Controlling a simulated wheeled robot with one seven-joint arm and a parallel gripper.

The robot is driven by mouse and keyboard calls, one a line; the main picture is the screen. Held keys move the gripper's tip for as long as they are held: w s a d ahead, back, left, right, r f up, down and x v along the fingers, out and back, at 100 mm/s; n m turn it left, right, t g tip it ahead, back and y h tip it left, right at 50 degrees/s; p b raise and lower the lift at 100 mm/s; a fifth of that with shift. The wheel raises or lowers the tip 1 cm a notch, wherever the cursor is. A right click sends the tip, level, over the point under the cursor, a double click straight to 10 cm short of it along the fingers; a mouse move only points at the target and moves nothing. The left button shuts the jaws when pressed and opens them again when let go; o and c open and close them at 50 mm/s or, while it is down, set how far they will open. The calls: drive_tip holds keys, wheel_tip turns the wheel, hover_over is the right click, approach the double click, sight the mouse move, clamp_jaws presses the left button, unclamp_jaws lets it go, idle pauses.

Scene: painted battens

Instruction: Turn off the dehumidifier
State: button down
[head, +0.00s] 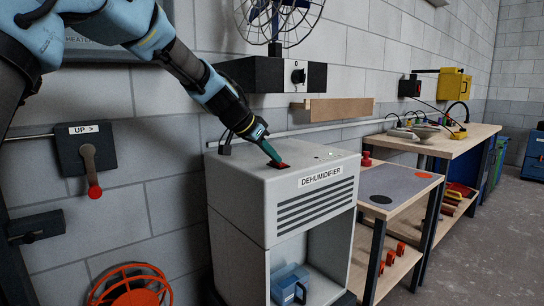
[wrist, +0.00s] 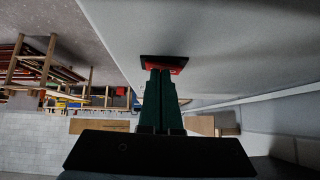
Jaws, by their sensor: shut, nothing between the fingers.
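The dehumidifier (head: 240,209) is a light grey cabinet with a black-lettered label (head: 321,176) and dark vent slots on its front. A red switch in a black surround (head: 281,166) is set in its top; the red switch (wrist: 176,69) also shows in the wrist view. My gripper (head: 273,157) is shut and empty, with its green fingers pointing down at the switch. In the wrist view the fingertips (wrist: 160,72) overlap the switch's edge and seem to touch it. The fingers hide part of the switch, and I cannot tell which way it is tipped.
A fan (head: 278,20) stands on a black shelf box with a knob (head: 298,76) above the cabinet. A wooden batten (head: 338,109) is on the wall behind. A lever marked UP (head: 88,165) is at left.

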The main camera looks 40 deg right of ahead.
drive_tip(key=r+p, duration=0.2)
drive_tip(key=r, duration=0.1)
drive_tip(key=r+p, duration=0.1)
drive_tip(key=r, duration=0.1)
drive_tip(key=shift+s, duration=0.3)
drive_tip(key=b+v, duration=0.3)
drive_tip(key=v, duration=0.6)
drive_tip(key=shift+s+a+f, duration=0.2)
drive_tip(key=shift+a, duration=0.2)
drive_tip(key=shift+d+r+p, duration=0.1)
drive_tip(key=shift+d+p, duration=0.05)
drive_tip(key=shift+p, duration=0.25)
drive_tip(key=p, duration=0.1)
drive_tip(key=w+p, duration=0.1)
drive_tip(key=p, duration=0.1)
drive_tip(key=shift+w+d+r+t, duration=0.15)
drive_tip(key=shift+d+t, duration=0.1)
drive_tip(key=shift+t, duration=0.15)
